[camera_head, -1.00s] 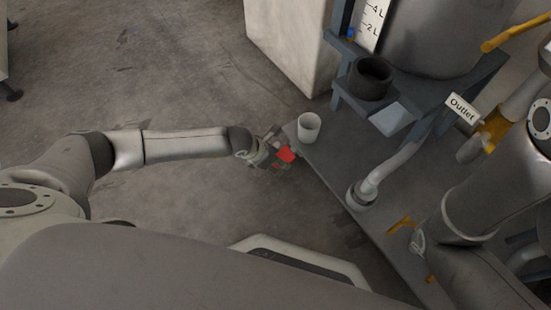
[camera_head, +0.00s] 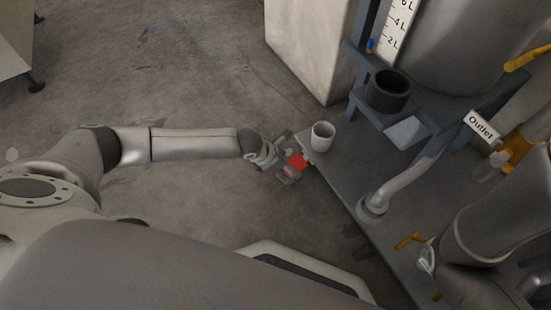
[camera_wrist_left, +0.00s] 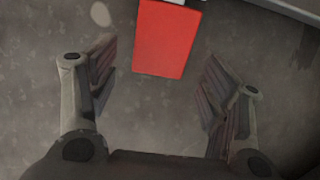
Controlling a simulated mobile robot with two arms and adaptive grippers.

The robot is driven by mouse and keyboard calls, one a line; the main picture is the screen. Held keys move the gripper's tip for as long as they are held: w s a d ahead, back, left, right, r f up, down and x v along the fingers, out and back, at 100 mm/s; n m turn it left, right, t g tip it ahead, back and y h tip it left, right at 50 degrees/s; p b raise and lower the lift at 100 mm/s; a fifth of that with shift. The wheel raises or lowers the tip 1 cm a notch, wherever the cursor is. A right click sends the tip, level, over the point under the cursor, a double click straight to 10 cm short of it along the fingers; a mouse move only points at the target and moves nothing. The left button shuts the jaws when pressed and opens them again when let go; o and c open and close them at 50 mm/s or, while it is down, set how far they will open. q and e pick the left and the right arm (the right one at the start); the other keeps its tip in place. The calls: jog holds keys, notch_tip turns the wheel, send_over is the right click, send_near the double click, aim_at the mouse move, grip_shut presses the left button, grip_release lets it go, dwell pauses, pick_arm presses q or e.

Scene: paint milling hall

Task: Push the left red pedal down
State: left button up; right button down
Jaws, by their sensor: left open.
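The red pedal (camera_head: 297,160) sticks out from the left edge of the grey platform, low beside the white cup. It also shows in the left wrist view as a red rectangle (camera_wrist_left: 166,38) at the top middle. My left gripper (camera_head: 291,164) is at the pedal in the head view and partly overlaps it. In the left wrist view my left gripper (camera_wrist_left: 158,88) is open, with one finger on each side and the pedal ahead between them. Nothing is held. I cannot tell whether a finger touches the pedal.
A white cup (camera_head: 322,136) stands on the platform (camera_head: 345,172) near its left corner. A dark round pot (camera_head: 387,92) sits on a blue frame behind it. A pipe (camera_head: 398,187) rises from the platform. The floor (camera_head: 190,85) to the left is clear.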

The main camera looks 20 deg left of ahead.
pick_arm(q)
jog(key=v, duration=1)
jog(key=shift+r, duration=0.1)
